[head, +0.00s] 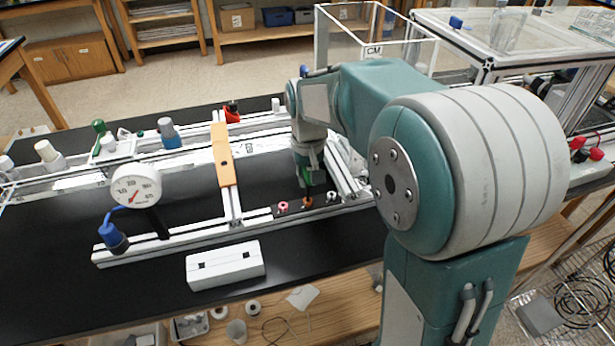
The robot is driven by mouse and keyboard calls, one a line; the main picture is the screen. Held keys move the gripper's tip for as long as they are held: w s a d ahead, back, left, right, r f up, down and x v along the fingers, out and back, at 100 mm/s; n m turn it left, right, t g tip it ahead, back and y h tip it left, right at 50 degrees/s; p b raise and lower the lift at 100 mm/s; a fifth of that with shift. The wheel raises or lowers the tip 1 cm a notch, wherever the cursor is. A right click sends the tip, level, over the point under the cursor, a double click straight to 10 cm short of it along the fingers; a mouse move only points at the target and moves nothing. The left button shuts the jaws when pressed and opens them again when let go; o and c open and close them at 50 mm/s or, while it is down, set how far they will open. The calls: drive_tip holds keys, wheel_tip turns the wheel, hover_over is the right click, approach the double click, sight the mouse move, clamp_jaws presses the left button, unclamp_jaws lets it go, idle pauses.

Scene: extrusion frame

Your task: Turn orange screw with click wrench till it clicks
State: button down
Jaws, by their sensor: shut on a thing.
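The orange screw (307,203) stands on a small black strip on the extrusion frame, between a pink-red screw (283,207) and a pale screw (332,197). My gripper (310,172) points down just above the orange screw. It is shut on a slim dark tool, the click wrench (308,188), whose lower end comes down at the orange screw. I cannot tell whether the wrench is seated on it. My fingers are small here and partly dark.
An orange bar (222,155) crosses the white frame (180,246). A round dial gauge (136,186), a blue-capped fitting (113,236) and a white block (225,265) are on the left and front. A clear box (350,40) stands behind. The black bench (60,250) is free at front left.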

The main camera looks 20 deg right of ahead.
sight(308, 167)
drive_tip(key=shift+f+m, duration=0.1)
drive_tip(key=shift+m, duration=0.5)
drive_tip(key=shift+m, duration=0.4)
drive_tip(key=shift+n, duration=1)
drive_tip(key=shift+r, duration=1.55)
drive_tip(key=shift+r, duration=0.1)
drive_tip(key=shift+r, duration=1.45)
